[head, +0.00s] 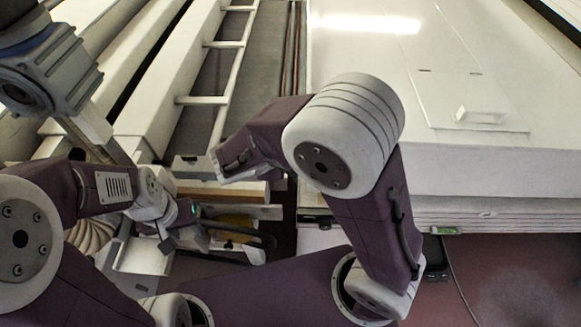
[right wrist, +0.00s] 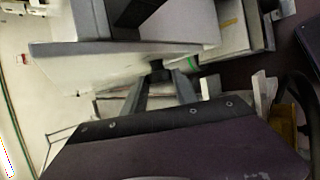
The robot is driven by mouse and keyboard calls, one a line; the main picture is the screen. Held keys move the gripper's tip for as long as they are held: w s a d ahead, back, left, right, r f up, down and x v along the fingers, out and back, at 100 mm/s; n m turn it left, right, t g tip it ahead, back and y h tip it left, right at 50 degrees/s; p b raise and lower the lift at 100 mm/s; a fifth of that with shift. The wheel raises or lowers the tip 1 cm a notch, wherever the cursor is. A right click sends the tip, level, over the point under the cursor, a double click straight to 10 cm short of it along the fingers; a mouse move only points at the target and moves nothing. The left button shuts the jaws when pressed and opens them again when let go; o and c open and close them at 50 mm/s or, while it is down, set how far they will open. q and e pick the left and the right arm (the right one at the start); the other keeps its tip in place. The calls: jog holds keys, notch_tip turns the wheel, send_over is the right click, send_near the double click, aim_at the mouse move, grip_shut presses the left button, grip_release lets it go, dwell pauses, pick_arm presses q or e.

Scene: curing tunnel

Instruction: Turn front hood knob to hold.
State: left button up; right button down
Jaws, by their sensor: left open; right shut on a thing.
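In the right wrist view my right gripper (right wrist: 158,82) has its two grey fingers closed on a small dark knob (right wrist: 156,68) on the face of a pale grey housing (right wrist: 110,68). The fingers hide most of the knob, so its pointer and markings cannot be read.
A large white panelled hood (head: 390,100) with a small raised handle fills the right. A white ladder-like rail (head: 205,100) and long pale beams (head: 150,85) run along the left. A cable (head: 460,285) hangs over the reddish floor at lower right.

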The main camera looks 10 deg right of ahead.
pick_arm(q)
notch_tip(320, 180, down, 11)
jog(key=b, duration=0.9)
pick_arm(e)
jog(key=shift+s+a+f+m+t+h, duration=0.15)
jog(key=shift+t+h, duration=0.1)
jog(key=shift+t, duration=0.3)
jog(key=shift+d+f+m+t+h, duration=0.1)
jog(key=shift+m+t+h, duration=0.15)
jog(key=shift+t, duration=0.35)
jog(key=shift+s+a+f+m+t+h, duration=0.15)
jog(key=shift+t+h, duration=0.15)
jog(key=shift+t, duration=0.25)
jog(key=shift+w+d, duration=0.1)
jog(key=c, duration=1)
grip_release()
jog(key=shift+o, duration=0.2)
jog(key=shift+r, duration=0.1)
pick_arm(q)
jog(key=shift+r, duration=0.1)
pick_arm(e)
jog(key=v, duration=0.9)
